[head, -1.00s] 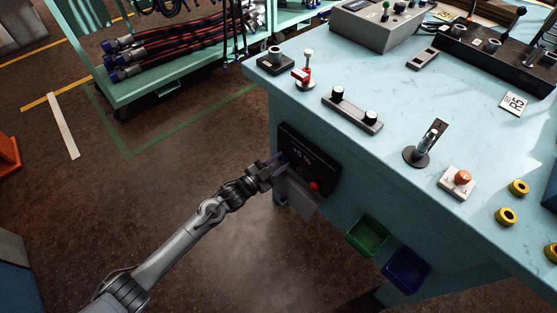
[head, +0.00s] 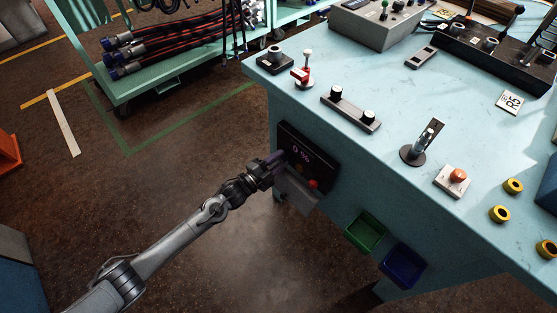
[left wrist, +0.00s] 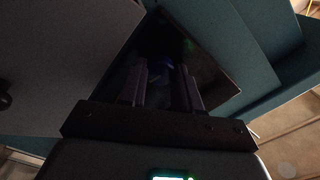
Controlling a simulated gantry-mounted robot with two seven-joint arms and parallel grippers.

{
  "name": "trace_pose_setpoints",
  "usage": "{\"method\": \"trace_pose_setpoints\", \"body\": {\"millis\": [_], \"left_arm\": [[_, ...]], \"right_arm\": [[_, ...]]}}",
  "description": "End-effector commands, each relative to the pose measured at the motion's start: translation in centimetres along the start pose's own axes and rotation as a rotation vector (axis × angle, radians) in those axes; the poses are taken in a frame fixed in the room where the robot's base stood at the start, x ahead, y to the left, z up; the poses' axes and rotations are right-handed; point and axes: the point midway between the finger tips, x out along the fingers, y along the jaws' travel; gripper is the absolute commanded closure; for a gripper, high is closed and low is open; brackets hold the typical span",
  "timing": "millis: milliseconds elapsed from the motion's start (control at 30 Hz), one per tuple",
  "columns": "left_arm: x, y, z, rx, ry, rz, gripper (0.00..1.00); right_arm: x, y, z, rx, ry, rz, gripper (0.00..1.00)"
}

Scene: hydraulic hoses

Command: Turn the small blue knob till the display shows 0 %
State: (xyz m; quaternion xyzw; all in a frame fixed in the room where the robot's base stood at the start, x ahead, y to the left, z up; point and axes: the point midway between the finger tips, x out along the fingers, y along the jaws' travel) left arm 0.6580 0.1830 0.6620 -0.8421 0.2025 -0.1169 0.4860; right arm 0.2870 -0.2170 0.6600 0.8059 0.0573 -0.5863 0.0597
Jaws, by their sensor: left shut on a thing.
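The dark control panel (head: 322,167) is on the front side of the light blue bench. Its display (head: 300,155) shows what reads as 0 %. My left gripper (head: 277,160) reaches the panel's left edge, just beside the display. In the left wrist view its two fingers (left wrist: 163,84) are around a dim bluish shape, the small blue knob (left wrist: 164,70), and are shut on it. The knob is hidden by the gripper in the head view. My right gripper is not in view.
A red button (head: 313,184) sits low on the panel, near a grey plate (head: 297,193) that juts out below. A green bin (head: 366,233) and a blue bin (head: 405,263) hang to the right. Open floor lies left of the bench.

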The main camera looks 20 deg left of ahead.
Motion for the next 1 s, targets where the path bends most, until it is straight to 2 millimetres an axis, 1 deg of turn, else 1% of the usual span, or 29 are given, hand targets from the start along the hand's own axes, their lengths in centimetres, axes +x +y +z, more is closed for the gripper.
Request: {"method": "trace_pose_setpoints", "body": {"millis": [333,367,500,833,1000], "left_arm": [[0.0,0.0,0.0,0.001,0.001,0.0,0.98],[0.0,0.0,0.0,0.001,0.001,0.0,0.63],[0.0,0.0,0.0,0.001,0.0,0.0,0.42],[-0.2,0.0,0.0,0.0,0.0,0.0,0.42],[-1.6,-0.1,-0.1,0.0,-0.002,0.002,0.42]], "right_arm": [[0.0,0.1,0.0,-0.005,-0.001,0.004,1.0],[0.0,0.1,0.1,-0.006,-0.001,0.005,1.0],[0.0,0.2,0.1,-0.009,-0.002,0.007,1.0],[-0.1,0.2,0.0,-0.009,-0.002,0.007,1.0],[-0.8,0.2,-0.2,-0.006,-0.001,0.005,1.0]]}}
